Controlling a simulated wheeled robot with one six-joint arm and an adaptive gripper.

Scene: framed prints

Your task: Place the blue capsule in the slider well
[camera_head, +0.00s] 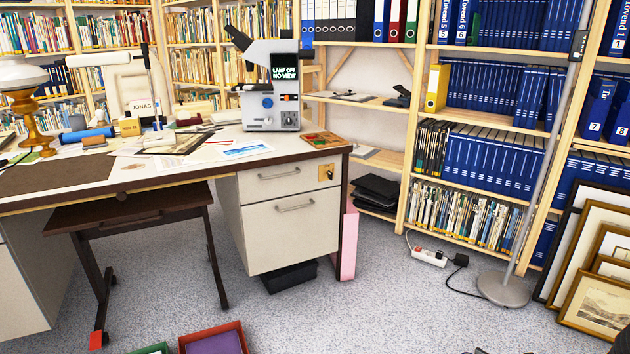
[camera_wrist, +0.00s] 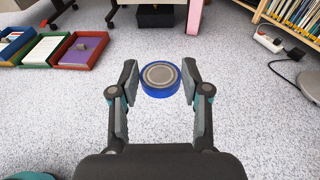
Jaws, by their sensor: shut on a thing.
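The blue capsule (camera_wrist: 160,78), a round blue piece with a grey disc-like face, sits between the fingertips of my gripper (camera_wrist: 159,74) in the wrist view. My gripper is shut on it and holds it, with the carpet behind. The head view does not show the capsule. A grey device (camera_head: 268,104) with a blue knob and a screen reading "LAMP OFF NO VIEW" stands on the desk, far from my gripper. I cannot make out a slider well in either view.
The desk (camera_head: 185,172) has papers and a small board near its right corner. Trays (camera_wrist: 80,51) lie on the floor at left. A power strip (camera_wrist: 267,40) and a lamp base (camera_head: 503,289) stand at right. Framed prints (camera_head: 597,302) lean beyond. The carpet between is clear.

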